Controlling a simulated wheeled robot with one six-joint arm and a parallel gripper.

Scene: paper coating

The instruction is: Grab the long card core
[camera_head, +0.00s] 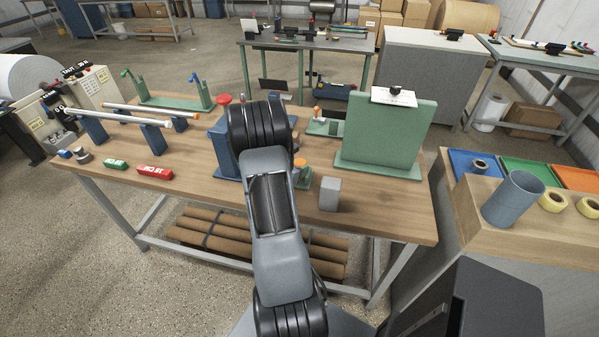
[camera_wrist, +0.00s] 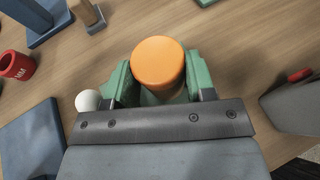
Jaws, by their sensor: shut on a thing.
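My gripper (camera_wrist: 158,82) has green jaws shut on an orange round-ended thing (camera_wrist: 158,62). The wrist view looks at its flat end, so its length is hidden, and I cannot tell whether it is the long card core. In the head view its orange top (camera_head: 300,162) shows just right of my arm, above the wooden table (camera_head: 385,215). My arm hides part of the table there. Long brown tubes (camera_head: 215,238) lie on the shelf under the table.
A green upright panel (camera_head: 388,130) stands at the table's right. A grey block (camera_head: 330,194) is close to my gripper. Two rods (camera_head: 125,117) rest on blue stands at the left. Red (camera_head: 154,171) and green (camera_head: 115,164) blocks lie at the front left.

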